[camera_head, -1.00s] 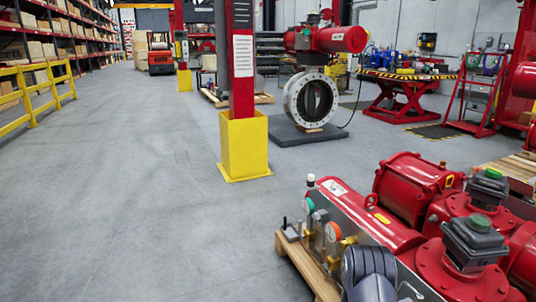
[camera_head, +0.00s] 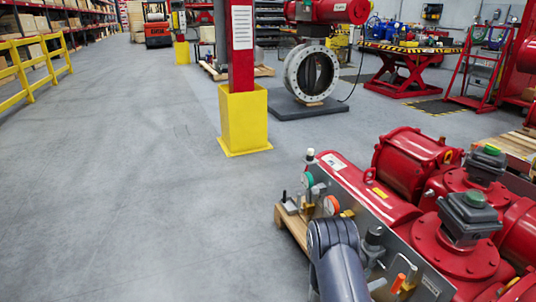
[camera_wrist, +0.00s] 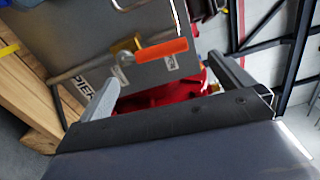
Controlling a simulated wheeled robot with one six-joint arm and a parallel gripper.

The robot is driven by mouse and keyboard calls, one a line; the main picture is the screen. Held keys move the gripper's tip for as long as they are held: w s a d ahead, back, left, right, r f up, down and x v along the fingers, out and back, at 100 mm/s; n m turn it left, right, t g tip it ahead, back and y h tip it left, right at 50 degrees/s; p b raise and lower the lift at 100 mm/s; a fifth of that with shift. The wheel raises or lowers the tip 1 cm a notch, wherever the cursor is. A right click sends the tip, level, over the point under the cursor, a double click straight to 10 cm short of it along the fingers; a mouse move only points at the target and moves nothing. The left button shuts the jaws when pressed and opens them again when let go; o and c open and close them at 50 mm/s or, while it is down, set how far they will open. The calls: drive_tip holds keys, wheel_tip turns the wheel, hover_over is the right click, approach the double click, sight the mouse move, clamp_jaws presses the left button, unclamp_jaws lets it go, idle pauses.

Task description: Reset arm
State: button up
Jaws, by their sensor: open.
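The red valve actuator (camera_head: 395,208) lies on a wooden pallet at the lower right of the head view, with a grey panel, gauges and small handles along its front. My arm (camera_head: 338,262) stands in front of that panel, and my gripper is out of the head view. In the wrist view my gripper (camera_wrist: 163,70) is open, with its two fingers wide apart. An orange valve handle (camera_wrist: 155,49) on the grey panel (camera_wrist: 95,50) shows beyond the gap between them. Nothing is seen held. I cannot tell how far the handle is from the fingertips.
A yellow-based red column (camera_head: 243,120) stands at the centre, with a large ring valve (camera_head: 311,72) behind it. A yellow railing (camera_head: 35,68) and shelving are at the left. The floor (camera_head: 120,190) is clear at left and centre. Wood (camera_wrist: 35,95) shows beside the panel.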

sight(394, 284)
drive_tip(key=b+x, duration=0.1)
drive_tip(key=x, duration=0.7)
drive_tip(key=shift+d, duration=0.15)
drive_tip(key=shift+s+m, duration=0.45)
drive_tip(key=shift+m, duration=0.25)
drive_tip(key=s+f+m+b, duration=0.1)
drive_tip(key=s+f+m, duration=0.5)
drive_tip(key=m, duration=1)
drive_tip(key=shift+s+f+b, duration=0.35)
drive_tip(key=shift+s, duration=0.05)
drive_tip(key=shift+a, duration=0.3)
